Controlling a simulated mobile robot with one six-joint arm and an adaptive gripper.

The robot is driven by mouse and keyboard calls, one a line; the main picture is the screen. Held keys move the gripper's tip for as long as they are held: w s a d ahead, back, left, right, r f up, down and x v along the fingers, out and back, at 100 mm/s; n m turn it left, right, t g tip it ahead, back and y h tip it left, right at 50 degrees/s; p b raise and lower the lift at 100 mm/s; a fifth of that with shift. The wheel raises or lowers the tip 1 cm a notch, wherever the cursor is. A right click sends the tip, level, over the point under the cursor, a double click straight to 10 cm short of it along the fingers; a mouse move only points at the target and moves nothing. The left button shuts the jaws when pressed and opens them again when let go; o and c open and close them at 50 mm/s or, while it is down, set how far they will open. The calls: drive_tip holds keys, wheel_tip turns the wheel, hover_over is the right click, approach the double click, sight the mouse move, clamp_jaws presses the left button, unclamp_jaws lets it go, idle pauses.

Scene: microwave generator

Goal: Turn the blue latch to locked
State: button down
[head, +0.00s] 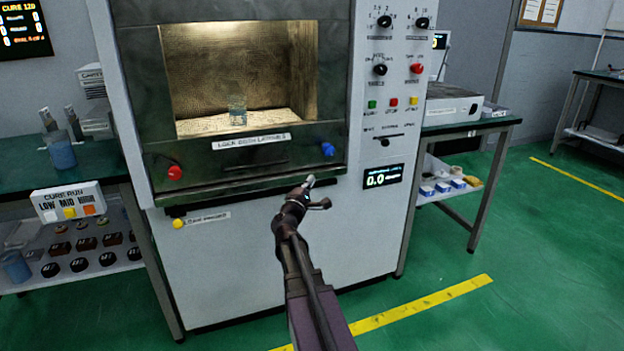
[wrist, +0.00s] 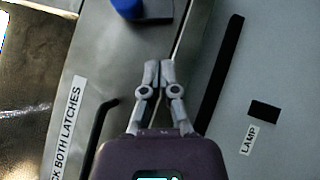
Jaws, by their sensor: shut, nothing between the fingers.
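The blue latch (head: 328,149) is a small knob at the lower right of the microwave generator's door (head: 230,165). It also shows at the top edge of the wrist view (wrist: 128,8), partly cut off, on a dark plate. My gripper (head: 309,181) is just below and to the left of the blue latch in the head view, apart from it. In the wrist view my gripper's fingertips (wrist: 159,65) are together with nothing between them, and the latch lies ahead and slightly left. The red latch (head: 175,173) is at the door's lower left.
A door label (head: 251,142) reads as latches text, with a dark handle below it. Right of the door is a panel with knobs, buttons and a display (head: 383,177). A yellow knob (head: 178,223) sits below the door. Benches (head: 470,128) stand on both sides.

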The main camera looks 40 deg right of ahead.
sight(326, 161)
drive_tip(key=p+x, duration=0.2)
drive_tip(key=x, duration=0.7)
drive_tip(key=shift+s+d+f, duration=0.1)
drive_tip(key=shift+s+d, duration=0.05)
drive_tip(key=shift+d, duration=0.2)
drive_tip(key=shift+s+d+f, duration=0.1)
drive_tip(key=shift+d+f, duration=0.05)
drive_tip(key=shift+d, duration=0.2)
drive_tip(key=shift+a, duration=0.1)
drive_tip(key=f+b+v, duration=0.1)
drive_tip(key=b+v, duration=0.3)
drive_tip(key=v, duration=0.5)
drive_tip(key=shift+s+f, duration=0.2)
drive_tip(key=shift+s, duration=0.15)
